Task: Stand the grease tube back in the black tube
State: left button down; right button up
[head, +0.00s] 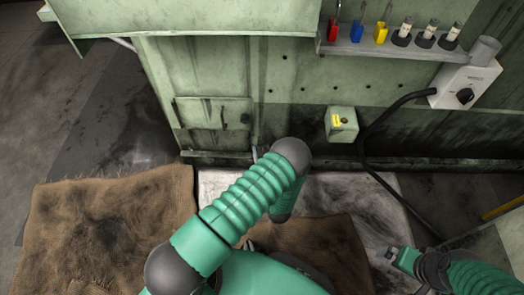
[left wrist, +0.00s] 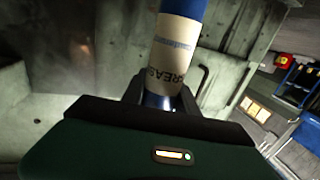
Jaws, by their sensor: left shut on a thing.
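The grease tube (left wrist: 172,58) shows in the left wrist view, a cream cylinder with dark lettering and blue at both ends. My left gripper (left wrist: 166,88) is shut on it, one dark finger on each side; the tube's top runs out of the picture. In the head view my left forearm hides the gripper and the tube. Black round holders (head: 425,42) stand on the shelf at the upper right, each with a pale cylinder in it. I cannot make out an empty black tube. My right gripper (head: 390,254) is low at the right, its jaw opening unclear.
The shelf (head: 375,49) also carries red (head: 333,31), blue (head: 357,32) and yellow (head: 381,33) holders. A grey cup (head: 485,50) stands by a switch box (head: 466,84) with a black cable (head: 366,150). Brown sacking (head: 110,225) covers the floor at left.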

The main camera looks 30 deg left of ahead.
pick_arm(q)
jog(key=shift+f, duration=0.1)
jog(key=shift+f+b, duration=1.75)
jog(key=shift+f, duration=0.6)
notch_tip(320, 180, down, 7)
jog(key=b, duration=0.5)
dwell(1.6)
dwell(0.4)
jog(key=c, duration=0.9)
grip_release()
jog(key=shift+o, duration=0.2)
